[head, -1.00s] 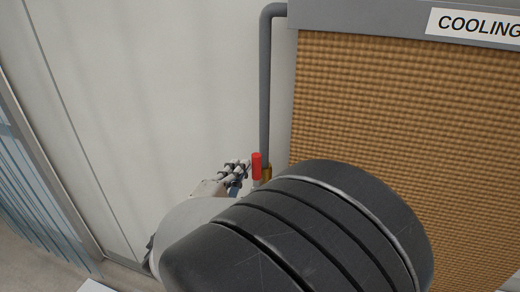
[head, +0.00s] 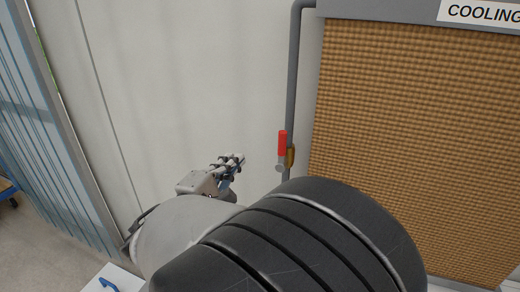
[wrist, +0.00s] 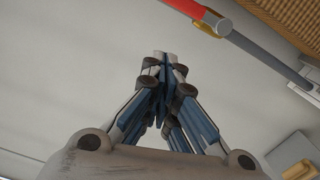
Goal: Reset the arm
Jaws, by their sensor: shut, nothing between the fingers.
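My gripper (head: 236,162) is in the middle of the head view, in front of the pale wall and left of the grey pipe. In the wrist view my gripper (wrist: 164,58) has its fingertips together with nothing between them. A valve with a red handle (head: 282,143) and a brass body (head: 290,156) sits on the pipe (head: 292,80). A clear gap shows between my gripper and the valve. The red handle (wrist: 193,8) also shows at the top of the wrist view. My dark arm link hides the pipe's lower part.
A tan cooling pad (head: 420,130) in a grey frame stands at right under a sign (head: 482,14) reading "COOLING". Blue-tinted strips (head: 35,130) hang at left. A white surface with a blue handle (head: 108,285) shows at lower left. The pale wall (head: 180,80) is bare.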

